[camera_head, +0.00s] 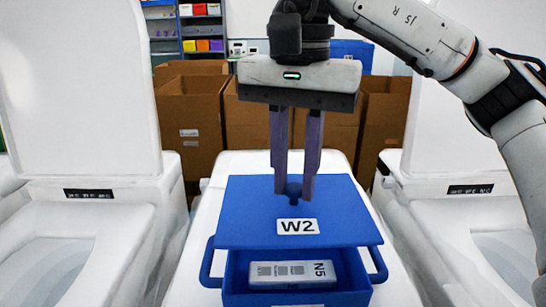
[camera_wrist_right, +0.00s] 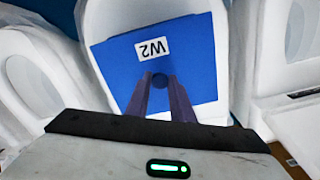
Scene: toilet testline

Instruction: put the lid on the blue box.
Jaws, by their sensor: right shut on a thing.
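The blue lid (camera_head: 345,215) has a white W2 label and a dark knob in its middle. My right gripper (camera_head: 293,190) is shut on the lid's knob. The lid is over the blue box (camera_head: 240,288), which stands on the middle white toilet. The box's front part shows open below the lid's front edge, with a grey N5 item (camera_head: 293,274) inside. The lid seems to be held above the box; the gap at the back is hidden. In the right wrist view the lid (camera_wrist_right: 190,65) hangs below the fingers (camera_wrist_right: 160,82). My left gripper is not in view.
White toilets stand on the left (camera_head: 100,235) and right (camera_head: 470,235) of the box. Cardboard boxes (camera_head: 190,110) stand behind. Shelves with coloured bins (camera_head: 203,45) are at the back left. The box has handles on both sides.

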